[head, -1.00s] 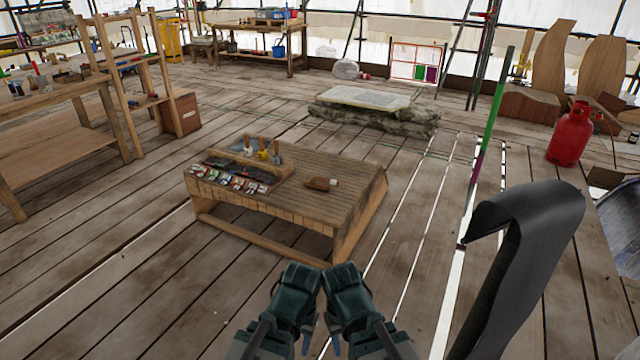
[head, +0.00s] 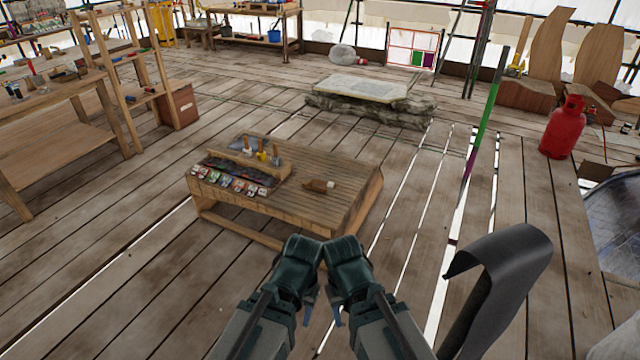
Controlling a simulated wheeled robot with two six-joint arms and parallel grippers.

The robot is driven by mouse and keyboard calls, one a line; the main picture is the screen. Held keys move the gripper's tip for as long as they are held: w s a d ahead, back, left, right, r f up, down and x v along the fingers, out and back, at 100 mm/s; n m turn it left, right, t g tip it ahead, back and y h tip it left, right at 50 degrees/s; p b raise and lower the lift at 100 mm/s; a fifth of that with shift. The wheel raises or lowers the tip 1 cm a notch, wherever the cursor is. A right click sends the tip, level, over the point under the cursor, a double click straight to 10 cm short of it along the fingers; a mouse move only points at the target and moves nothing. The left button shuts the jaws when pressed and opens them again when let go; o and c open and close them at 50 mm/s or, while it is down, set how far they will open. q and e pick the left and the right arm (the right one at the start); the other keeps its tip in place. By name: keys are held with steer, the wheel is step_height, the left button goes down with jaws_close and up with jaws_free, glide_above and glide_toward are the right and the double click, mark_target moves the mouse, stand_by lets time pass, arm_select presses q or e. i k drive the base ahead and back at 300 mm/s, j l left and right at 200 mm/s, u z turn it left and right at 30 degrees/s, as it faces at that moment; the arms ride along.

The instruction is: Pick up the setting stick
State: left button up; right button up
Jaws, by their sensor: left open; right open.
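A tall thin stick (head: 487,112), green above and purple below with a dark top, stands slightly tilted at the right in the head view. It looks like the setting stick, though I cannot be sure. Its lower end is over the plank floor, beyond a dark curled strip. My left gripper (head: 307,312) and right gripper (head: 337,317) are side by side at the bottom centre, pointing down. Both are open and empty, and well apart from the stick, to its left and nearer to me.
A low slatted wooden bench (head: 325,207) with tools and small cards stands ahead. The dark curled strip (head: 500,285) rises close by at the lower right. Planks between bench and stick are clear.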

mark_target(310, 185)
steer(key=i+j+z, duration=0.4)
steer(key=i+j, duration=0.25)
steer(key=i, duration=0.6)
steer(key=i+j+z, duration=0.4)
steer(key=i+j, duration=0.65)
steer(key=i, duration=0.05)
